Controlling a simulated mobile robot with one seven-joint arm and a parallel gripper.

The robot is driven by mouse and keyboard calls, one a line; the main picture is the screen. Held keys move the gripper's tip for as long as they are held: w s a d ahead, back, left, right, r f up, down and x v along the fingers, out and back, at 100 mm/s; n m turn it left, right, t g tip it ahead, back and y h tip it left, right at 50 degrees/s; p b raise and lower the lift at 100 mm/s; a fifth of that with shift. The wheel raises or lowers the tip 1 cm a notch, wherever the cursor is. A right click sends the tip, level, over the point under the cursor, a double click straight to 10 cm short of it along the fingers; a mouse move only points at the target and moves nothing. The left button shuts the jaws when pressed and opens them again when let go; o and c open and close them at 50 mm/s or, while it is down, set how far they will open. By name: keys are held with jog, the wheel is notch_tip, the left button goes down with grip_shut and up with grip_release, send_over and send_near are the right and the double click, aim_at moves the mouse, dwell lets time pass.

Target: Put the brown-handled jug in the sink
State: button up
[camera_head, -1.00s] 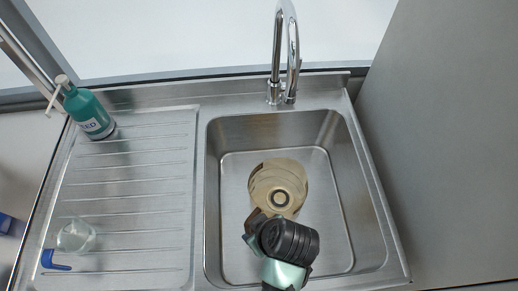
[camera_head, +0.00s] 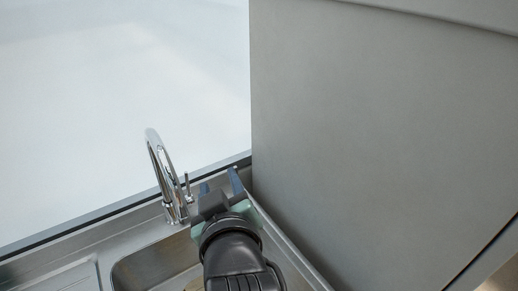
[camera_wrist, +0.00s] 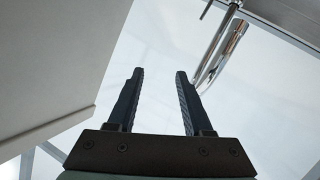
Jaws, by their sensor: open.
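The sink (camera_head: 150,268) shows only in part at the bottom of the head view. A small tan patch at the sink's lower edge, beside my arm, is too cut off to identify. I cannot make out the brown-handled jug in either current view. My gripper (camera_head: 220,180) is raised over the back right of the sink, just right of the tap. In the wrist view my gripper (camera_wrist: 158,74) is open, with nothing between its two dark fingers.
The chrome tap (camera_head: 166,178) stands close left of my gripper and also shows in the wrist view (camera_wrist: 218,55). A tall grey panel (camera_head: 385,130) rises close on the right. A pale window or wall (camera_head: 120,90) lies behind. The drainboard (camera_head: 65,280) is mostly out of view.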

jog(key=s+d+r+m+t+h, duration=0.1)
jog(key=d+r+m+t, duration=0.15)
jog(key=r, duration=0.65)
jog(key=d+r+m+t, duration=0.1)
jog(key=r+t, duration=0.3)
jog(key=r, duration=0.5)
jog(key=s+d+r+m+t+h, duration=0.1)
jog(key=s+r+t, duration=0.2)
jog(key=s+r, duration=0.2)
jog(key=s+d+r+m+t+h, duration=0.1)
jog(key=s+r, duration=0.4)
jog(key=r, duration=0.7)
jog(key=shift+d+m+t+h, duration=0.3)
jog(key=shift+d+m+t, duration=0.35)
jog(key=shift+t, duration=0.6)
